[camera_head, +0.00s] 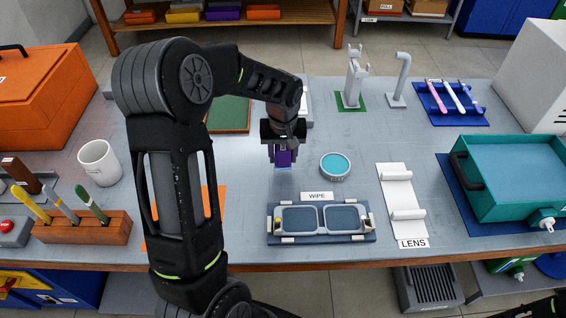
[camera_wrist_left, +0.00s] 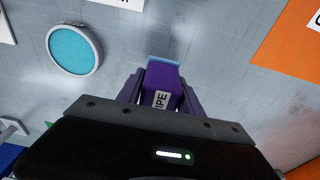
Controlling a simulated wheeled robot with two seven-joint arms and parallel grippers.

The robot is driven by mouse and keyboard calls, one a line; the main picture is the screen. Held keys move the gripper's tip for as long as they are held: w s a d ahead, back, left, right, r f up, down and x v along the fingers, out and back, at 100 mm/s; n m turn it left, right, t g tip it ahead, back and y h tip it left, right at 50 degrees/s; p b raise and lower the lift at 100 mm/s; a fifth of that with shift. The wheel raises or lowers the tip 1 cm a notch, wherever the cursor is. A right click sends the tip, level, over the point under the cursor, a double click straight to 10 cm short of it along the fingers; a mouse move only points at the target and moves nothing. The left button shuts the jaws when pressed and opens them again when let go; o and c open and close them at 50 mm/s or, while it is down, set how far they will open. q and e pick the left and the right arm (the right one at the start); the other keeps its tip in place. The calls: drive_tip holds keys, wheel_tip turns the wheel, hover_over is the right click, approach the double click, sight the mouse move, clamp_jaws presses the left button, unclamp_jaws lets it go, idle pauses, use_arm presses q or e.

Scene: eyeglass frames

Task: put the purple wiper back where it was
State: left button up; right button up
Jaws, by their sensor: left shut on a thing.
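The purple wiper (camera_head: 284,158) is held in my left gripper (camera_head: 283,152), above the middle of the grey table. In the left wrist view the wiper (camera_wrist_left: 162,82) has a light blue edge at its far end and a white label partly reading "IPE". The fingers of my left gripper (camera_wrist_left: 160,95) are shut on its two sides. The tray labelled "WIPE" (camera_head: 372,239) lies in front of the wiper and holds two grey-blue lenses (camera_head: 343,217). My right gripper is not in view.
A round teal-topped dish (camera_head: 335,166) sits right of the wiper. An orange mat (camera_head: 221,205) lies to the left, partly behind my arm. A white lens rest (camera_head: 400,187), a teal basin (camera_head: 510,180) and a wooden brush holder (camera_head: 85,227) stand around.

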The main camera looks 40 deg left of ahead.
sight(283, 164)
use_arm(q)
drive_tip(key=shift+f, duration=0.1)
drive_tip(key=shift+f, duration=1.75)
drive_tip(key=shift+f, duration=0.2)
drive_tip(key=o, duration=1.3)
drive_tip(key=shift+r, duration=0.15)
